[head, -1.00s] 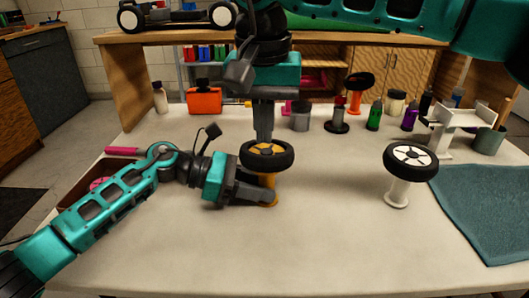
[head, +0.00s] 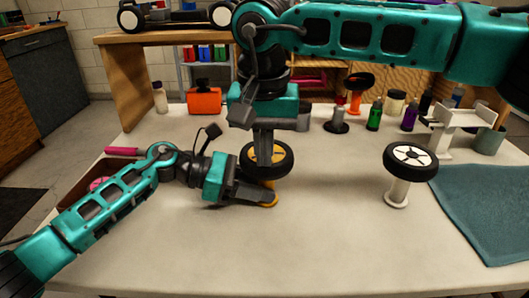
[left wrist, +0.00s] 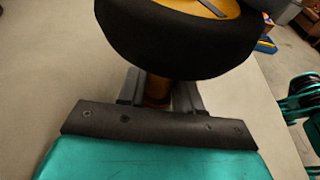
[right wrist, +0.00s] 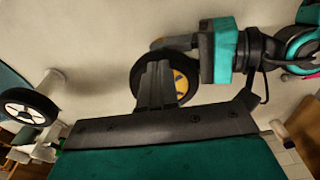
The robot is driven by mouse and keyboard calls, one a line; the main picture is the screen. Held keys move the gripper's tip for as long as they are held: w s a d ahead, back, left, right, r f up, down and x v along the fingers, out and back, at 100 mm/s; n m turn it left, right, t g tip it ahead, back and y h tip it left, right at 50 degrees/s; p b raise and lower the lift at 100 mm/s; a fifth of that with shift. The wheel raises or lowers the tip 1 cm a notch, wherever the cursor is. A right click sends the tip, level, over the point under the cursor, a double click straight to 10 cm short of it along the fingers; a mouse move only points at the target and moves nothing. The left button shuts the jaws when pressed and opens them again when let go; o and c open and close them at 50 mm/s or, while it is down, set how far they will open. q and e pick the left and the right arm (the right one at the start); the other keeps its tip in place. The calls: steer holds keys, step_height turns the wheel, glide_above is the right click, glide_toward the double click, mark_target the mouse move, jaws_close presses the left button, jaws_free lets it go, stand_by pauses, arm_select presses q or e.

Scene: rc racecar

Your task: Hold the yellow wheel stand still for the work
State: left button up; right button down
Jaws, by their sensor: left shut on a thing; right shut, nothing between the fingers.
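The yellow wheel stand (head: 268,199) stands on the table with a black tyre with a yellow hub (head: 283,155) on top. My left gripper (head: 268,198) is shut on the stand's post, low under the wheel. In the left wrist view the post (left wrist: 157,88) sits between the fingers, partly hidden by the black tyre (left wrist: 180,45). My right gripper (head: 264,162) is shut and empty, pointing down over the wheel and hiding part of it. In the right wrist view its fingertips (right wrist: 156,68) overlap the yellow hub (right wrist: 181,82); I cannot tell if they touch.
A white-hub wheel (head: 411,157) on a white stand (head: 397,192) is to the right. A teal mat (head: 490,215) lies at the right edge. Paint bottles, an orange container (head: 204,99) and a white holder (head: 462,118) line the back. The front of the table is clear.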

steer(key=s, duration=0.1)
steer(key=s+r, duration=0.1)
steer(key=s, duration=0.1)
steer(key=shift+a, duration=0.1)
steer(key=shift+r, duration=0.15)
step_height(320, 180, up, 12)
steer(key=s, duration=0.1)
stand_by(0.6)
arm_select(q)
steer(key=o, duration=1.1)
steer(key=shift+c, duration=0.2)
steer(key=v, duration=1.2)
